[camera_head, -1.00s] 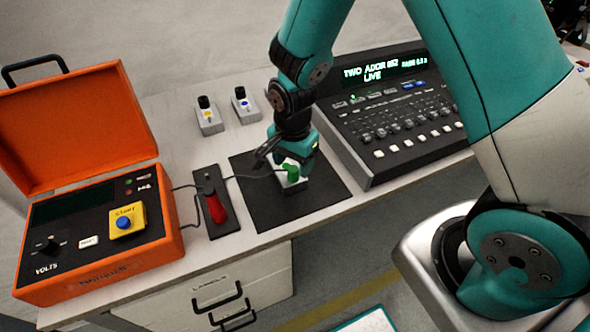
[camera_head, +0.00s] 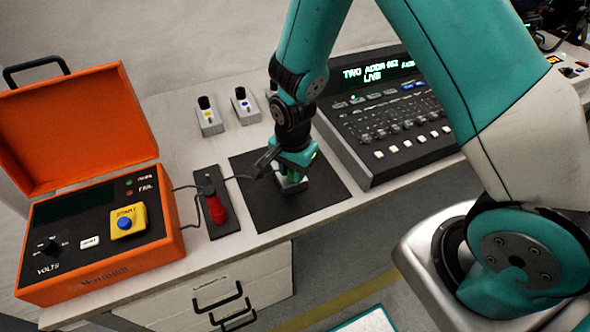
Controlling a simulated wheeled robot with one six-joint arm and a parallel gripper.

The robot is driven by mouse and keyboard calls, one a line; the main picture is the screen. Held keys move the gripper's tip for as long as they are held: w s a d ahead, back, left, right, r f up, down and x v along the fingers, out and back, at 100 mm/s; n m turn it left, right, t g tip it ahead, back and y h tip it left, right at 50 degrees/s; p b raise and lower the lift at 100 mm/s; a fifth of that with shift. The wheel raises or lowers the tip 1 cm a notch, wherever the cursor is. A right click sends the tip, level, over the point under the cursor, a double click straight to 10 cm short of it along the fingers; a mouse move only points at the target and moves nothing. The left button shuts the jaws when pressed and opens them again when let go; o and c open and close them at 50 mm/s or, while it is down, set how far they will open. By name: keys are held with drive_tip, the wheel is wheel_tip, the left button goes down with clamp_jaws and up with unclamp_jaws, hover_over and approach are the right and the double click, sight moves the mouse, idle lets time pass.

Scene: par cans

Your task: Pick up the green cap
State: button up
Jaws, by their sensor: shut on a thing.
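The green cap (camera_head: 283,171) is mostly hidden behind my gripper; only a small part of its green shows. My gripper (camera_head: 288,173) points down over the block and is shut on the green cap. I cannot tell whether the cap is still seated on the block or slightly lifted.
A red-handled probe (camera_head: 216,209) lies in a black holder left of the mat. An open orange tester (camera_head: 165,250) stands at the left. A lighting console (camera_head: 385,125) stands to the right.

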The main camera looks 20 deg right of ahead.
wheel_tip(320, 180, up, 23)
drive_tip(key=p, duration=0.2)
drive_tip(key=shift+p, duration=0.35)
drive_tip(key=shift+f, duration=0.15)
idle(1.0)
